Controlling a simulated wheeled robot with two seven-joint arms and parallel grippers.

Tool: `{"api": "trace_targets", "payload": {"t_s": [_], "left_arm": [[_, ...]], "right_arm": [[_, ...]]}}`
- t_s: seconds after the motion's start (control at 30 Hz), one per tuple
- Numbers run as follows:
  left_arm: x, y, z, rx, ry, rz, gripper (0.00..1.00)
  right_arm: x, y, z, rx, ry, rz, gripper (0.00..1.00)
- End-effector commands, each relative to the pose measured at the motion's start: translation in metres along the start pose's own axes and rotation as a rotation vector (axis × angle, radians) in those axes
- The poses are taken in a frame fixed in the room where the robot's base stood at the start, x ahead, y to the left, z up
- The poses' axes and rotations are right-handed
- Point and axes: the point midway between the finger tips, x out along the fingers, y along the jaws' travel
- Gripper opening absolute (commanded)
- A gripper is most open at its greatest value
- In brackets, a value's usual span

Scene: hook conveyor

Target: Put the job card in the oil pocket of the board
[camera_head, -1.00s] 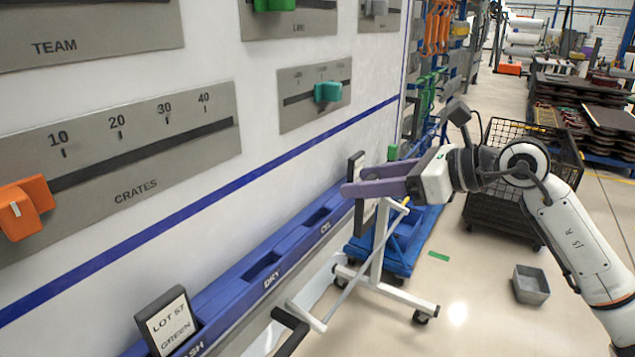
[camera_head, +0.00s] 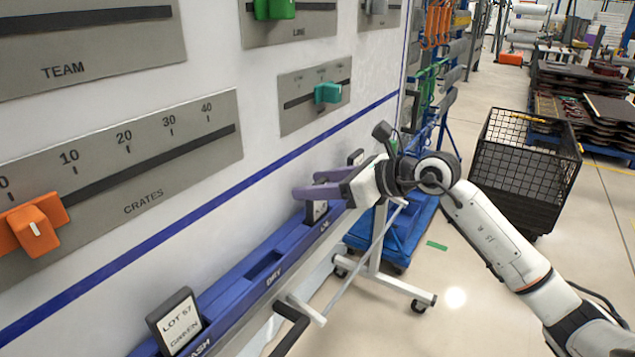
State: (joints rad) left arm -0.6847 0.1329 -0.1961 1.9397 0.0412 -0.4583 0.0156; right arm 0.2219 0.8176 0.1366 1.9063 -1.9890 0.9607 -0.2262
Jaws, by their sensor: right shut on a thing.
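My right gripper (camera_head: 305,186) has purple fingers and is shut on the job card (camera_head: 316,212), a dark-framed card with a pale face. The fingers hide its upper part. Its lower end is at the oil pocket, the far pocket of the blue rail (camera_head: 230,283) along the board (camera_head: 240,165). How deep it sits in the pocket cannot be told. My left gripper is not in view.
The board carries sliders, among them an orange one (camera_head: 36,231) and a teal one (camera_head: 327,93). A black mesh cart (camera_head: 525,165) stands to the right. Open floor lies below it.

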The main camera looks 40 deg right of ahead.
Motion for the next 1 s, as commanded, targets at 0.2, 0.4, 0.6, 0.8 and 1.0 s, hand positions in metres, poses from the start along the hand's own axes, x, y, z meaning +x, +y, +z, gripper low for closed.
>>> {"api": "trace_targets", "payload": {"t_s": [0.2,0.4,0.6,0.8,1.0], "left_arm": [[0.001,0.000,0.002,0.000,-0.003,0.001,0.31],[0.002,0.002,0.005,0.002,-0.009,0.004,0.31],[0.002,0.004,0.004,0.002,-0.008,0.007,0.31],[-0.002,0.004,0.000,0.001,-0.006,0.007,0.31],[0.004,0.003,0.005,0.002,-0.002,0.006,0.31]], "right_arm": [[0.000,-0.001,0.001,-0.001,-0.002,-0.001,0.27],[0.001,-0.001,-0.002,-0.001,-0.001,-0.001,0.63],[0.001,-0.001,-0.002,0.000,-0.001,-0.001,0.68],[-0.001,-0.001,0.002,0.000,-0.002,-0.001,0.68],[-0.029,-0.001,-0.003,-0.003,0.002,-0.003,0.68]]}}
